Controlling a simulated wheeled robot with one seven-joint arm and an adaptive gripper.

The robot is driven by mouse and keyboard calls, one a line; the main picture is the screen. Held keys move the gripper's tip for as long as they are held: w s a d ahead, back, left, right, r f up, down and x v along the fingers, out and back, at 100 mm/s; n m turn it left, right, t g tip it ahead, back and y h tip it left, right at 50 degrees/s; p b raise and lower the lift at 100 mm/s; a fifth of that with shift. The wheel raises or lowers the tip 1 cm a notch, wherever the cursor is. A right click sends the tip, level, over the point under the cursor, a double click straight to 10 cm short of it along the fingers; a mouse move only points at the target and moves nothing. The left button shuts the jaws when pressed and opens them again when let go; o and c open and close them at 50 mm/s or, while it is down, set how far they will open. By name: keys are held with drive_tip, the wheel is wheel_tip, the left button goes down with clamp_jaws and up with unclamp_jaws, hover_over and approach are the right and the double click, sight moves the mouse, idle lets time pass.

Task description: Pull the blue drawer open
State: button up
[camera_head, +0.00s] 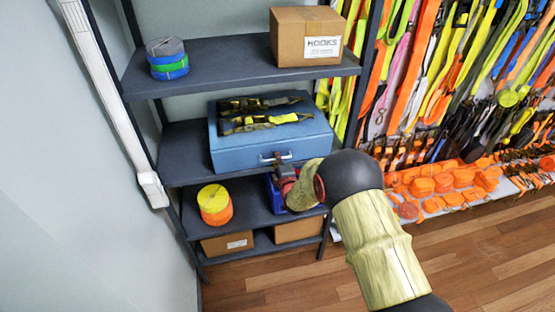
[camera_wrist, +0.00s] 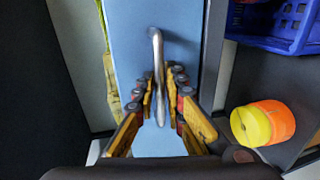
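The blue drawer (camera_head: 270,140) is a box-like unit on the middle shelf of the rack, and its front looks closed. Its silver bar handle (camera_head: 272,157) is on the front, and the handle also shows in the wrist view (camera_wrist: 157,60). My gripper (camera_head: 281,168) is at the drawer front by the handle. In the wrist view my gripper (camera_wrist: 160,88) has its yellow-and-black fingers apart, one on each side of the handle. Gaps show between the fingers and the bar, so it looks open and not clamped. The wrist partly hides the fingers in the head view.
Buckled straps (camera_head: 262,115) lie on top of the drawer unit. A cardboard box (camera_head: 305,50) and a strap roll (camera_head: 167,60) are on the top shelf. A yellow-orange roll (camera_head: 214,205) and a blue crate (camera_wrist: 283,22) are below. Open floor (camera_head: 480,250) lies in front.

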clamp_jaws()
drive_tip(key=shift+s+f, duration=0.1)
idle(0.5)
